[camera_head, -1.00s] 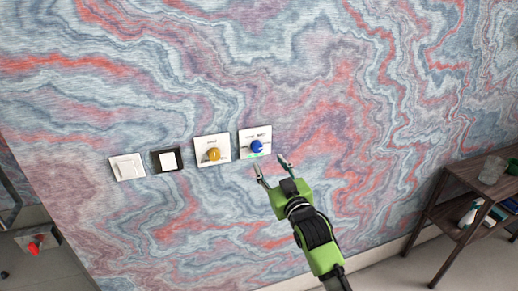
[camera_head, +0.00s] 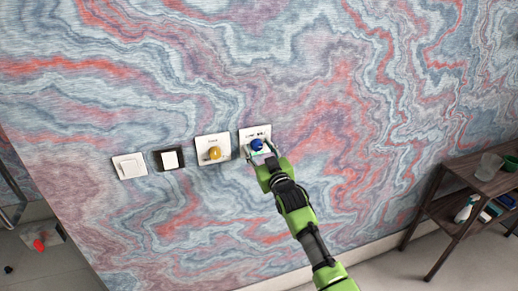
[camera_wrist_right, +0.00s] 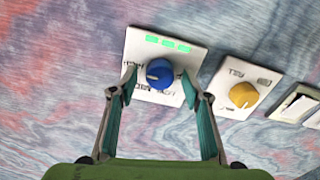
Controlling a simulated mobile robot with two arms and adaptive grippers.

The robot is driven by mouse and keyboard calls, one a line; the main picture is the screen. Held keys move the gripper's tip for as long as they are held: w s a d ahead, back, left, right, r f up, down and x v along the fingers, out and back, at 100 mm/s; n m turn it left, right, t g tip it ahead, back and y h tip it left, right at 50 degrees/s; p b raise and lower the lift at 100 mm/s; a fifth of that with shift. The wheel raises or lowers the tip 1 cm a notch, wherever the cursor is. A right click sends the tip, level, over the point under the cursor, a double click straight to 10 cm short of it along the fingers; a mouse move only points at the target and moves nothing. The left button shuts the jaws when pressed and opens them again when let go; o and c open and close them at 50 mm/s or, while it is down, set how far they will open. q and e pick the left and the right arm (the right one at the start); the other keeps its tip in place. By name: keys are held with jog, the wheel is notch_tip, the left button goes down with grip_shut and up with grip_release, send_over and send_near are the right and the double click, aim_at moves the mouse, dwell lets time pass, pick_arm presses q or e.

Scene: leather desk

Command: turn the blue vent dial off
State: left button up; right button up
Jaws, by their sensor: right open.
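The blue vent dial (camera_head: 257,145) sits on a white wall plate (camera_head: 247,133), the rightmost of the row in the head view. In the right wrist view the blue dial (camera_wrist_right: 160,73) has a pale pointer line, and its plate (camera_wrist_right: 190,50) carries green marks along one edge. My right gripper (camera_head: 261,151) is at the dial in the head view. In the wrist view the open fingers (camera_wrist_right: 160,88) stand on either side of the dial, with gaps between them and it. The plate's lettering is partly hidden by the fingers. My left gripper is not in view.
A yellow dial (camera_head: 214,153) on a similar plate is just left of the blue one. Further left are a black-framed switch (camera_head: 169,159) and a white switch (camera_head: 129,166). A brown shelf (camera_head: 462,165) with a glass (camera_head: 488,167) stands at the right.

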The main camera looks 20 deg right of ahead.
jog(key=c, duration=1.1)
